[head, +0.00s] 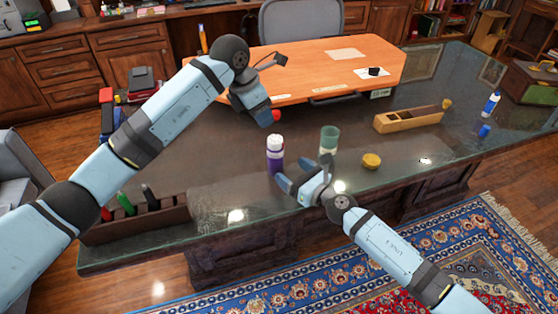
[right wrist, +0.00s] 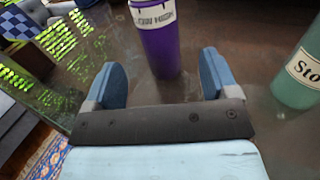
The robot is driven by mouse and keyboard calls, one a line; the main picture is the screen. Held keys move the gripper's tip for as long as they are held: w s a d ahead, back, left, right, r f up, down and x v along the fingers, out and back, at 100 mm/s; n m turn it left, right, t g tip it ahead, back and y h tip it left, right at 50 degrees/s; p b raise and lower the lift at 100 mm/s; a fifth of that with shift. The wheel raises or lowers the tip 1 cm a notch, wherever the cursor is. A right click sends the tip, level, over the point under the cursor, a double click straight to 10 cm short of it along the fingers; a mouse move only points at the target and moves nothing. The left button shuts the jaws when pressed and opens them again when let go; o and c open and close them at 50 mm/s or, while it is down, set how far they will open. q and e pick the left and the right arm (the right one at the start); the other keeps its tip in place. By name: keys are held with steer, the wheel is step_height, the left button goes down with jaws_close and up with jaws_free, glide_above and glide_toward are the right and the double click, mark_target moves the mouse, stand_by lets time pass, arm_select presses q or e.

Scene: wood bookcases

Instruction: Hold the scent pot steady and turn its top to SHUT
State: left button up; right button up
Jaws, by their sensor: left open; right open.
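A purple pot with a white top (head: 275,154) stands upright on the dark glossy desk. I take it as the scent pot. In the right wrist view its purple body (right wrist: 162,48) and a white band with dark lettering show; I cannot read the top's setting. My right gripper (head: 304,174) is open, low and just in front of the pot. In the right wrist view the pot stands beyond the gap between my right fingers (right wrist: 162,78), nothing gripped. My left gripper (head: 268,117) is open, above and behind the pot, apart from it; its fingers are partly hidden.
A green labelled jar (head: 330,140) stands close right of the pot, also in the right wrist view (right wrist: 300,72). A yellow lump (head: 371,161) and a wooden tray (head: 408,119) lie farther right. A dark box of bottles (head: 140,219) is at left.

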mark_target(282, 163)
steer(key=x, duration=0.7)
